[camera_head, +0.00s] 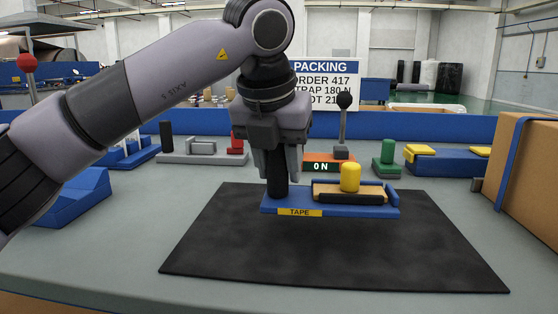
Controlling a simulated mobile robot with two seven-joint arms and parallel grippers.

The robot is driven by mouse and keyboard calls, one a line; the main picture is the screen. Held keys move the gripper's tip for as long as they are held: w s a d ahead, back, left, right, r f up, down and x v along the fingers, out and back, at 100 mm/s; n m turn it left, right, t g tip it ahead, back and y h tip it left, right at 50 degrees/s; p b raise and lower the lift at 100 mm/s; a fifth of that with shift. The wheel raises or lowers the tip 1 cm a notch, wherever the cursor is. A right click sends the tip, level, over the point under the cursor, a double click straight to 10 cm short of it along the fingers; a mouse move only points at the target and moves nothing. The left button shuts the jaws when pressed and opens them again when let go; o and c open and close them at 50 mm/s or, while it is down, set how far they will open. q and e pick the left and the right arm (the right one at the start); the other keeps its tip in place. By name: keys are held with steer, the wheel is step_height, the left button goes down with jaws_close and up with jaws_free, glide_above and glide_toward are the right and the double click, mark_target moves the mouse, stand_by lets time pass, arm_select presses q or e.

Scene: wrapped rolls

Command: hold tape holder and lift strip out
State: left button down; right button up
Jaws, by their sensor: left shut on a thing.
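The blue tape holder (360,212) with a yellow "TAPE" label lies on a black mat (330,258). On its right part sits a tan strip (325,189) with a yellow knob (350,177) on top and a black bar (348,199) along its front. My left gripper (277,186) points down at the holder's left end, shut around an upright black post (277,178) there. The fingers partly hide the post. My right gripper is not in view.
A strapped carton (525,170) stands at the right edge. A blue wedge (75,198) lies left. The mat's front is clear.

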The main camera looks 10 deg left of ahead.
mark_target(279, 189)
arm_select(q)
steer(key=shift+f+b, duration=1.45)
steer(key=shift+f, duration=0.6)
stand_by(1.2)
